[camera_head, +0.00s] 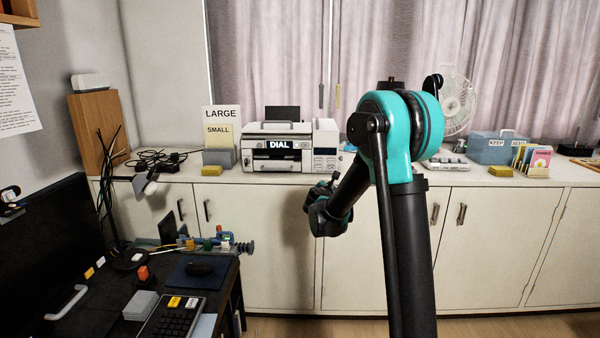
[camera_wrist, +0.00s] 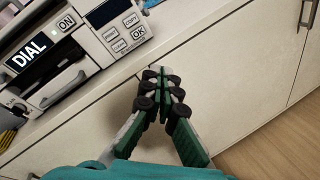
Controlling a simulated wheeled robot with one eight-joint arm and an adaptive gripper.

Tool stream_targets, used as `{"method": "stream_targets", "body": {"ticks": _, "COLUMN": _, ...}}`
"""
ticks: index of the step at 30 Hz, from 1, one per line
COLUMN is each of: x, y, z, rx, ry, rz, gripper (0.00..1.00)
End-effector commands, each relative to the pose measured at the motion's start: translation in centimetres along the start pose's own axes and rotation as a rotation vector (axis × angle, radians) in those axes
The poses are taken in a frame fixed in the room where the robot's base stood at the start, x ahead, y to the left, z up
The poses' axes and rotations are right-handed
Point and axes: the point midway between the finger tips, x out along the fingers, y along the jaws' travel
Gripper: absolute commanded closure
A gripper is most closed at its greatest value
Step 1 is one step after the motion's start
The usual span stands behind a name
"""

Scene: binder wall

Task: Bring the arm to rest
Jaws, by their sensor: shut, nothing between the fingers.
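My arm, teal and black, rises in the middle right of the head view and bends down to the left. My gripper shows in the wrist view (camera_wrist: 163,78) with its green-edged fingers together and nothing between them. It is in front of the white cabinet doors (camera_head: 270,250), a little below the counter edge and apart from the objects on top. In the head view only the dark wrist end of the arm shows clearly; the fingertips are small and hard to make out there.
A printer-like machine (camera_head: 282,150) marked DIAL stands on the counter (camera_head: 350,176). LARGE and SMALL cards (camera_head: 220,125) are left of it. A blue KEEP box (camera_head: 497,148) and a fan (camera_head: 457,100) stand right. A dark desk (camera_head: 105,285) with a keyboard (camera_head: 172,316) fills the lower left. Floor shows below the cabinets.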

Motion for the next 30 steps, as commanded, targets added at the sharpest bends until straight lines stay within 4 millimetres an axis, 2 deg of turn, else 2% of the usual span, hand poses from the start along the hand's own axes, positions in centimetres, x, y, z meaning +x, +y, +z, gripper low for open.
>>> {"method": "stream_targets", "body": {"ticks": 1, "x": -1.4, "y": -2.2, "z": 1.3, "rx": 0.110, "ry": 0.008, "rz": -0.053, "gripper": 1.00}}
{"method": "stream_targets", "body": {"ticks": 3, "x": -3.4, "y": -5.3, "z": 2.5, "rx": 0.278, "ry": 0.019, "rz": -0.132, "gripper": 1.00}}
{"method": "stream_targets", "body": {"ticks": 8, "x": -8.8, "y": -12.3, "z": 3.8, "rx": 0.658, "ry": 0.028, "rz": -0.320, "gripper": 1.00}}
{"method": "stream_targets", "body": {"ticks": 14, "x": -17.0, "y": -20.2, "z": 2.9, "rx": 1.112, "ry": 0.009, "rz": -0.571, "gripper": 1.00}}
{"method": "stream_targets", "body": {"ticks": 18, "x": -23.4, "y": -24.9, "z": 0.8, "rx": 1.416, "ry": -0.024, "rz": -0.760, "gripper": 1.00}}
{"method": "stream_targets", "body": {"ticks": 24, "x": -32.2, "y": -29.4, "z": -3.2, "rx": 1.783, "ry": -0.090, "rz": -1.028, "gripper": 1.00}}
{"method": "stream_targets", "body": {"ticks": 27, "x": -35.3, "y": -30.6, "z": -4.9, "rx": 1.903, "ry": -0.119, "rz": -1.130, "gripper": 1.00}}
{"method": "stream_targets", "body": {"ticks": 30, "x": -37.2, "y": -31.1, "z": -6.0, "rx": 1.976, "ry": -0.140, "rz": -1.198, "gripper": 1.00}}
